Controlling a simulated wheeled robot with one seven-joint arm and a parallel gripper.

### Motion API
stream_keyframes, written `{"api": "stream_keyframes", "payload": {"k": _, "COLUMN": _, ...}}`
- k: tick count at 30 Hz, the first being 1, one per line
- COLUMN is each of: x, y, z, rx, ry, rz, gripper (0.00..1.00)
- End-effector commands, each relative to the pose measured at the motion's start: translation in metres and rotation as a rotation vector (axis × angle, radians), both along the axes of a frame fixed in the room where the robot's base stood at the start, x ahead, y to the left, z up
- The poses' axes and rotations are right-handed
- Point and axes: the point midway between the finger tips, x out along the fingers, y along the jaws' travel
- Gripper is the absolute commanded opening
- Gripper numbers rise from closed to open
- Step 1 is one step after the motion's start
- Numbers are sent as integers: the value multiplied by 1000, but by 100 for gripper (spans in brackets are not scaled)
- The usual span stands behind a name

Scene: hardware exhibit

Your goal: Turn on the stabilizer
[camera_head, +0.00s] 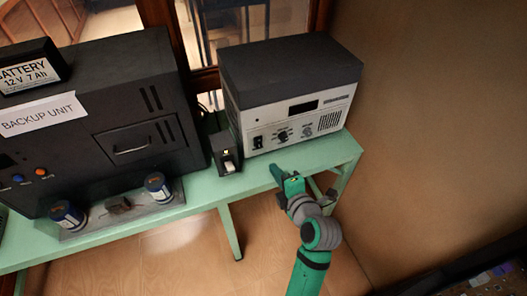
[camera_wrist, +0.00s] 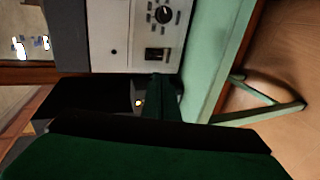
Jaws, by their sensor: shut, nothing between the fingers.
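A box with a dark top and pale front panel, which I take as the stabilizer (camera_head: 290,118), stands on the green bench at the back. Its front has a dark display, knobs and a dark rocker switch (camera_head: 258,142) at lower left. In the wrist view, turned sideways, the switch (camera_wrist: 156,55) and a knob (camera_wrist: 163,15) show on the panel. My gripper (camera_head: 277,171) is shut and empty, in front of the panel and low, near the bench edge. In the wrist view its dark green finger (camera_wrist: 165,97) appears just below the switch; contact cannot be told.
A small black box (camera_head: 225,153) with a pale switch stands left of the stabilizer. A large dark backup unit (camera_head: 110,105) and two blue cylinders (camera_head: 157,187) are farther left. The green bench (camera_head: 255,178) is bare before the stabilizer; a brown wall rises at right.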

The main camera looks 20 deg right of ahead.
Motion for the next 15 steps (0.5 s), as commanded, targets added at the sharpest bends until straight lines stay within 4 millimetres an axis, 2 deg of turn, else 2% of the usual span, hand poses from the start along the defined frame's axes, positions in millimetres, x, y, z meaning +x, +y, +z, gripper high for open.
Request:
{"api": "stream_keyframes", "payload": {"k": 4, "x": 4, "y": -8, "z": -2, "rx": 0, "ry": -1, "rz": -14, "gripper": 0}}
{"api": "stream_keyframes", "payload": {"k": 7, "x": 13, "y": -11, "z": -7, "rx": 1, "ry": 1, "rz": -20, "gripper": 0}}
{"api": "stream_keyframes", "payload": {"k": 15, "x": 62, "y": -3, "z": -23, "rx": 2, "ry": 0, "rz": -9, "gripper": 0}}
